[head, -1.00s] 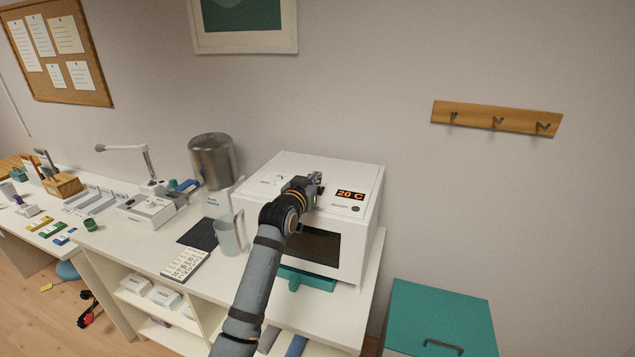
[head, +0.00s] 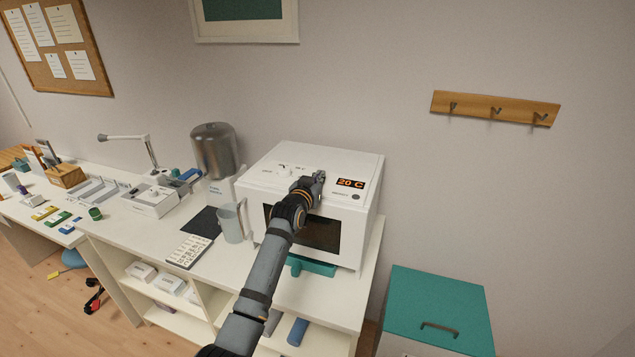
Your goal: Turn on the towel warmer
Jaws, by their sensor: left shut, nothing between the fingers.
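The towel warmer (head: 340,166) is a white box on the counter with a dark front window. Its orange display (head: 350,183) reads 20 C, with a small dark round spot (head: 356,197) below it. A small switch or knob (head: 284,167) sits on the sloped top panel at the left, with small lettering beside it, too small to read surely. My left gripper (head: 319,177) is shut and empty, in front of the upper panel between the switch and the display. I cannot tell whether it touches the panel. My arm hides part of the front. My right gripper is not in view.
A clear jug (head: 231,222) and a metal-topped dispenser (head: 213,150) stand just left of the warmer. A teal tray (head: 312,267) lies under its front. A teal-topped cabinet (head: 437,308) stands at the right. The wall above is clear up to a hook rail (head: 495,108).

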